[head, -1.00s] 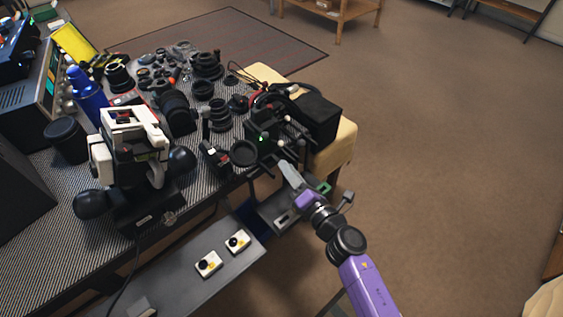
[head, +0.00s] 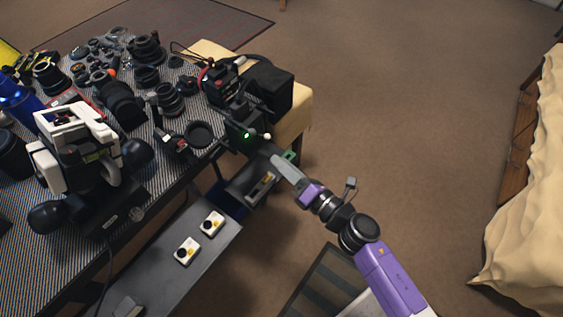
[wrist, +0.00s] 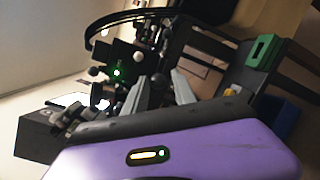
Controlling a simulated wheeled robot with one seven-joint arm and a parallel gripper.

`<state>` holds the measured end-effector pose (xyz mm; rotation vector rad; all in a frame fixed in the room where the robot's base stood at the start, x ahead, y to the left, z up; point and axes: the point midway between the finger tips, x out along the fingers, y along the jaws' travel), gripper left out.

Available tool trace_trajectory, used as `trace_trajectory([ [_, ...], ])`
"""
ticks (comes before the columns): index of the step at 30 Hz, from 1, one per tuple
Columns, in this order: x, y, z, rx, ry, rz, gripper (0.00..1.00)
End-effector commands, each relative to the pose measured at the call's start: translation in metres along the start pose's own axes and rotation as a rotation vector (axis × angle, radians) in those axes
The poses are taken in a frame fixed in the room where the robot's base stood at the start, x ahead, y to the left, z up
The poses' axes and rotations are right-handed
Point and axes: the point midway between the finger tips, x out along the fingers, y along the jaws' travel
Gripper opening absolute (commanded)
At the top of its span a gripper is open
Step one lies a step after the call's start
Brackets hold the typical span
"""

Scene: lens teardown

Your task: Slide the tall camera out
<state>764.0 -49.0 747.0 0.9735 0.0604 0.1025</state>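A black upright device with a green light (head: 243,133) stands at the near right corner of the bench. It also shows in the wrist view (wrist: 122,60), with white-tipped knobs around it. A black boxy case (head: 270,88) stands just behind it. I cannot tell for sure which of these is the tall camera. My gripper (head: 272,152) is beside the bench corner, just right of and below the lit device. In the wrist view my gripper (wrist: 160,88) has its two grey fingers apart, pointing toward the device, with nothing clearly between them.
Several lenses (head: 146,47) and parts crowd the striped bench top. A white-and-black microscope-like instrument (head: 80,150) stands at left. A grey lower shelf (head: 165,275) holds two small white boxes. Open floor lies right of the bench; a cloth-covered piece (head: 525,230) is at far right.

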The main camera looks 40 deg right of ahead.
Motion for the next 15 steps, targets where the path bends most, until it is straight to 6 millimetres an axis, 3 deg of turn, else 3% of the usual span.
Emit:
trace_trajectory([
  [8, -0.001, 0.002, 0.0, 0.0, 0.0, 0.004, 0.32],
  [15, -0.033, -0.001, -0.001, 0.0, 0.0, 0.001, 0.32],
])
